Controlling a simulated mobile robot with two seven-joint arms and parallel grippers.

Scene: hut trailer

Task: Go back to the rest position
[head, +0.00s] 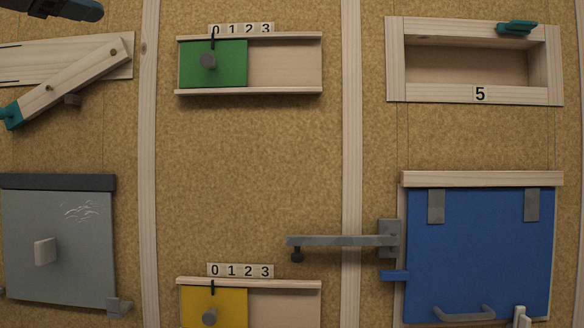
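Neither of my grippers can be made out with fingertips in the head view. A dark, blue-tinted part (52,9) cuts across the top left corner; I cannot tell whether it belongs to my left arm. No gripper is seen touching any of the wall's fittings.
The wall carries a wooden lever (75,82) with a teal end, a green slider (228,72) and a yellow slider (232,298) near their 0 marks. There is also a grey door (80,262), a blue door (480,255), a grey bar latch (340,241) and an open box (395,62).

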